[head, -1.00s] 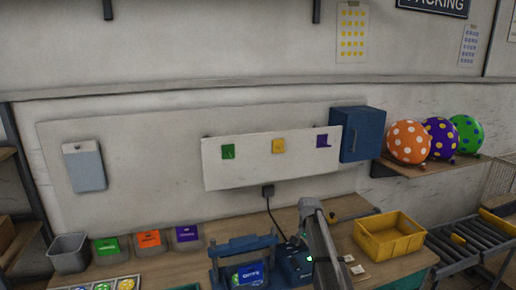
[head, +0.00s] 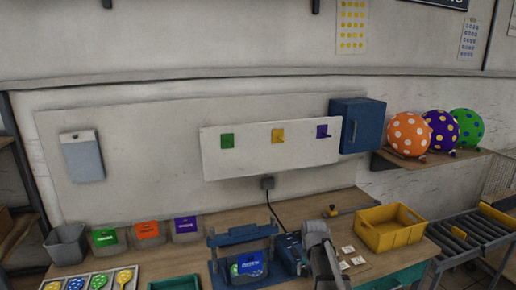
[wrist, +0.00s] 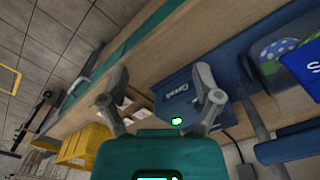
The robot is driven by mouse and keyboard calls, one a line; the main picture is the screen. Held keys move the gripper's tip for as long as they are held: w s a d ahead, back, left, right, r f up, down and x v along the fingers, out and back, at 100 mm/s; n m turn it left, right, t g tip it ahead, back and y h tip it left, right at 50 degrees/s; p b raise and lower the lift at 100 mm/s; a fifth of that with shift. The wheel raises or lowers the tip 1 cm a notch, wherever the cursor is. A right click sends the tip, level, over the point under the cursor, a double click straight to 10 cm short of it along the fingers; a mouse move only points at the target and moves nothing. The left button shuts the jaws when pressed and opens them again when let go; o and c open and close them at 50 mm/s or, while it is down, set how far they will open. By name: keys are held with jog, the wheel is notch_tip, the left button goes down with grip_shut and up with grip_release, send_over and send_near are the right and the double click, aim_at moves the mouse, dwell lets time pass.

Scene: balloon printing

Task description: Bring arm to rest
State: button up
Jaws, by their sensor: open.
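My gripper (wrist: 162,72) is open in the wrist view, its two fingers apart with nothing between them. Behind the fingers are the wooden bench and a dark blue printed machine part. In the head view my grey arm (head: 318,248) rises at the bottom, in front of the bench and just right of the blue press (head: 242,238). I cannot make out the fingers there.
The yellow crate (head: 390,236) stands right of my arm, with small cards (head: 352,256) between. Green, orange and purple bins and a grey bin (head: 68,245) line the bench's left. A roller conveyor (head: 470,242) is at right.

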jog(key=s+f+n+b, duration=0.2)
jog(key=s, duration=0.5)
jog(key=s+f+n+b, duration=0.2)
jog(key=s+f, duration=0.1)
jog(key=s, duration=0.5)
jog(key=shift+s+a+f, duration=0.15)
jog(key=shift+s+a, duration=0.05)
jog(key=shift+a, duration=0.1)
